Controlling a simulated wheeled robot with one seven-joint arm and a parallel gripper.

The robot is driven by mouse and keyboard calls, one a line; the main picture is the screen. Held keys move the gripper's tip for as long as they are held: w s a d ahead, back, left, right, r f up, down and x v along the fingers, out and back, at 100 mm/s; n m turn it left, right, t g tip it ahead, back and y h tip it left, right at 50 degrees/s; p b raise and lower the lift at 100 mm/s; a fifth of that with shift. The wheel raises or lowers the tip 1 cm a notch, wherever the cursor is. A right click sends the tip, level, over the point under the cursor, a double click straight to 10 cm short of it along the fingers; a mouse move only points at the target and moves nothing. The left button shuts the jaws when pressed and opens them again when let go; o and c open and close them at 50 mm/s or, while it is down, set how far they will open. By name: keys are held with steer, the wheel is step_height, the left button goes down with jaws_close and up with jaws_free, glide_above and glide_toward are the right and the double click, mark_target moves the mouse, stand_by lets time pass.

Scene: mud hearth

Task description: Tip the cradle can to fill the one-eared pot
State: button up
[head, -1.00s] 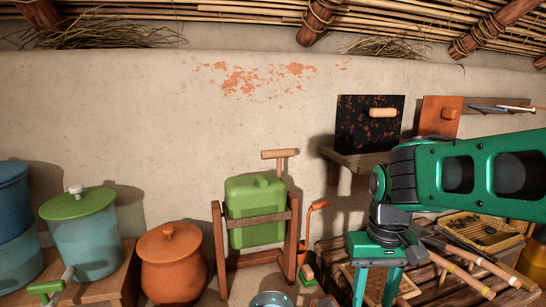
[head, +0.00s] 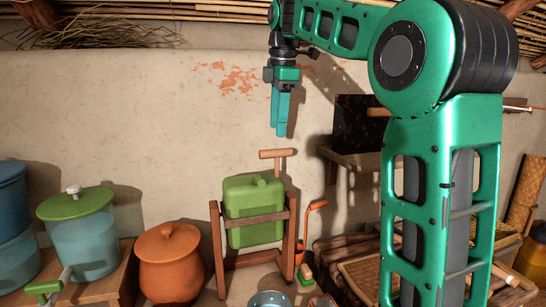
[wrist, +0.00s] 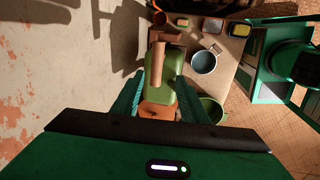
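The cradle can is a green can (head: 252,196) held upright in a brown wooden cradle (head: 257,261) against the wall. A wooden T-shaped handle (head: 277,154) rises beside its top. My gripper (head: 280,134) hangs pointing down above this handle, clear of it. In the wrist view my gripper (wrist: 160,100) has its fingers apart with nothing between them. The green can (wrist: 174,68) and the handle (wrist: 158,66) show beyond the fingers. A blue-grey pot (wrist: 205,61), probably the one-eared pot, stands in front of the cradle. It is cut off at the bottom of the head view (head: 270,299).
An orange lidded clay pot (head: 170,265) and a blue vessel with a green lid (head: 80,240) stand left of the cradle. An orange-handled tool (head: 309,230) is right of it. A dark panel (head: 352,122) above a shelf is partly behind my arm.

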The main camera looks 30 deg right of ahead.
mark_target(274, 154)
steer(key=shift+n, duration=0.3)
steer(key=w+f, duration=0.1)
steer(key=f, duration=0.5)
steer(key=w+f, duration=0.1)
steer(key=f, duration=0.3)
steer(key=shift+w+d, duration=0.2)
steer(key=shift+w, duration=0.1)
steer(key=shift+c, duration=0.4)
